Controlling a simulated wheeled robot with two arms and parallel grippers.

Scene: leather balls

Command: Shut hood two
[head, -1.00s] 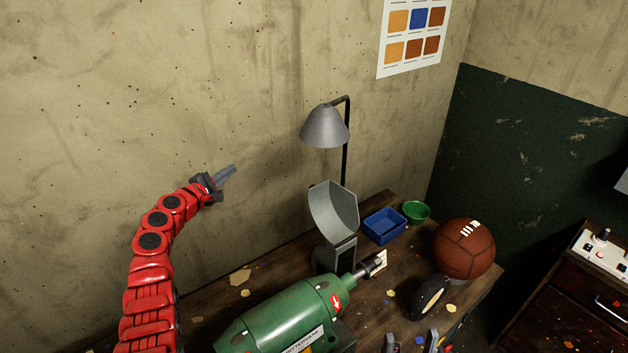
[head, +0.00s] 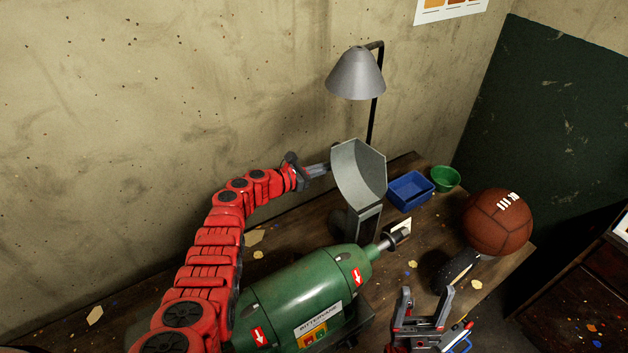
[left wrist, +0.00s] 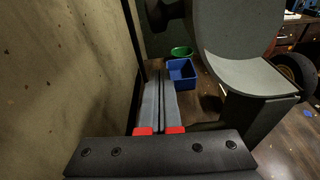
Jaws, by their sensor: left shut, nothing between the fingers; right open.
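The grey metal hood (head: 357,172) stands tilted up on a dark post behind the spindle of the green machine (head: 300,297). My left gripper (head: 327,168) is shut and empty, close to the hood's left side; I cannot tell whether it touches. In the left wrist view the shut fingers (left wrist: 158,104) point forward, and the hood (left wrist: 240,35) rises just to their right. My right gripper (head: 427,293) is open and empty over the bench front, right of the machine. Only one hood shows clearly in the head view.
A grey lamp (head: 356,75) stands behind the hood. A blue tray (head: 410,191) and green bowl (head: 446,179) sit to its right. A brown leather ball (head: 497,222) rests at the bench's right end. The wall (head: 150,110) runs close behind the left arm.

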